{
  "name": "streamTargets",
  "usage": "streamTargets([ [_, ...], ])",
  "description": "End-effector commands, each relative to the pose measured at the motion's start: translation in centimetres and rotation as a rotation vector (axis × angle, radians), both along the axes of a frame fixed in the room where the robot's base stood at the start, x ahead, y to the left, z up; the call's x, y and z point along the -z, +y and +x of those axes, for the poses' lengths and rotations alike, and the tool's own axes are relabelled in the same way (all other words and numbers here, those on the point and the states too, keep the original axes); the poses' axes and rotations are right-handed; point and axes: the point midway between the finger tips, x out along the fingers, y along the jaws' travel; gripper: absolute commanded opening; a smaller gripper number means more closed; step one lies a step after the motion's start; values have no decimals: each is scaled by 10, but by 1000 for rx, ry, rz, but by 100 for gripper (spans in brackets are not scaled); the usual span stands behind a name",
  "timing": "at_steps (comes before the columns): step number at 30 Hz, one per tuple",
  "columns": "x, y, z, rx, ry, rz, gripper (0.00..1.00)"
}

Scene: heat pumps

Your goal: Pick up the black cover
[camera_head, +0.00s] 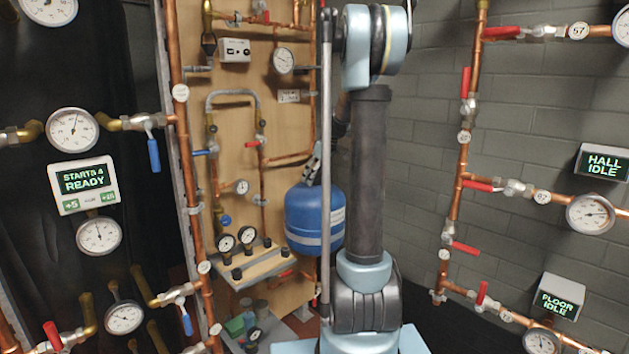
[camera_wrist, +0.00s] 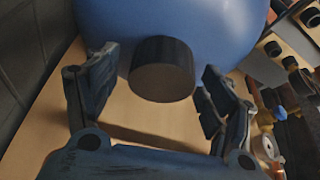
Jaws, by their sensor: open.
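My gripper (camera_wrist: 157,88) is open, with one finger on each side of the cover and gaps between. I cannot tell how far the fingertips are from the cover in depth. In the head view the blue tank (camera_head: 315,212) hangs by the wooden panel. My gripper (camera_head: 312,165) shows there only in part, just above the tank and behind my arm. The cover is hidden in the head view.
A small shelf (camera_head: 245,268) with gauges and black knobs juts out left of the tank. Copper pipes (camera_head: 190,200) with valves run up the left side. A grey brick wall (camera_head: 420,150) with more pipes stands at the right.

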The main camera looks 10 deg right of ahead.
Motion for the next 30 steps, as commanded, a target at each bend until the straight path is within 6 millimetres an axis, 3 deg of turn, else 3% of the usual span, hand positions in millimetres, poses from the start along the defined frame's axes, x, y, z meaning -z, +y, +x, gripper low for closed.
streamTargets([
  [4,0,0,0,0,0,0,75],
  [10,0,0,0,0,0,0,34],
  [23,-5,0,0,0,0,0,34],
  [30,-40,0,0,0,0,0,34],
])
